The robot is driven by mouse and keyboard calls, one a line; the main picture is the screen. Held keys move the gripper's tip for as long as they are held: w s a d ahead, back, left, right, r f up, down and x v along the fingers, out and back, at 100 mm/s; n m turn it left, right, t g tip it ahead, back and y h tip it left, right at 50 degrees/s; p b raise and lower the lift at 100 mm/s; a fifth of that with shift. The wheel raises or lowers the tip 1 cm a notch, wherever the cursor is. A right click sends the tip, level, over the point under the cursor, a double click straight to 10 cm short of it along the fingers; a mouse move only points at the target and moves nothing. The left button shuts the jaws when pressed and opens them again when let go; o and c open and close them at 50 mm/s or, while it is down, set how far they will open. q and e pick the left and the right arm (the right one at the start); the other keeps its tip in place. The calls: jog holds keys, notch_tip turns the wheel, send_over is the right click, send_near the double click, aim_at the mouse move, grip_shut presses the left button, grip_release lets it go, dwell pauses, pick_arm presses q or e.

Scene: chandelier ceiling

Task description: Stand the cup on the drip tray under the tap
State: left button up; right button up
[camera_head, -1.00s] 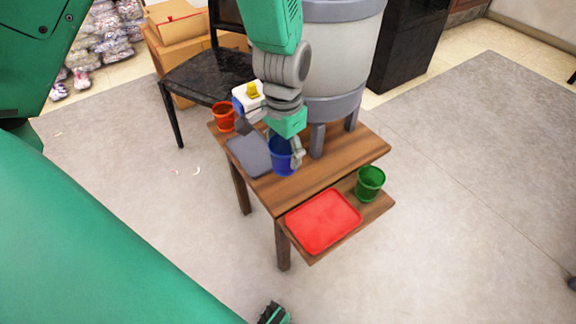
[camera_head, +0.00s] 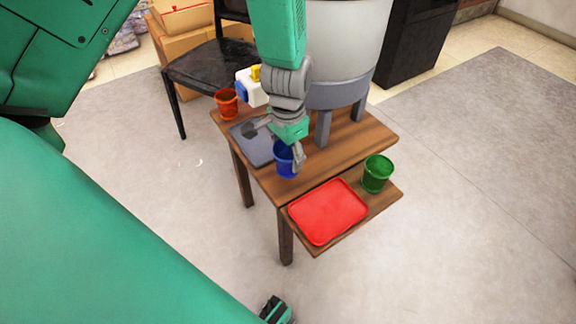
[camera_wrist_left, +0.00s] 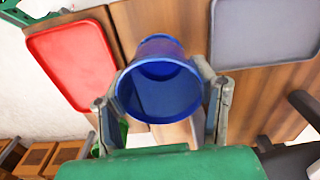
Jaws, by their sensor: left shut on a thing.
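The blue cup (camera_head: 286,164) is between the fingers of my left gripper (camera_head: 276,147), which is shut on it. In the left wrist view the blue cup (camera_wrist_left: 160,85) has its open mouth toward the camera and a finger on each side. The grey drip tray (camera_head: 246,140) lies on the wooden table, left of the cup and partly hidden by my gripper. It also shows at the upper right in the left wrist view (camera_wrist_left: 265,30). I cannot tell whether the cup touches the table. A tap is not clearly distinguishable.
A grey dispenser (camera_head: 345,40) stands on legs on the table (camera_head: 345,140). A white block with yellow and blue parts (camera_head: 252,88) is beside my wrist. An orange cup (camera_head: 227,104) is behind. A red tray (camera_head: 328,211) and green cup (camera_head: 377,174) occupy the lower shelf.

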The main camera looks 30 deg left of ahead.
aim_at(288, 166)
pick_arm(q)
jog(key=shift+f, duration=1.7)
jog(key=shift+f, duration=0.15)
jog(key=o, duration=1.3)
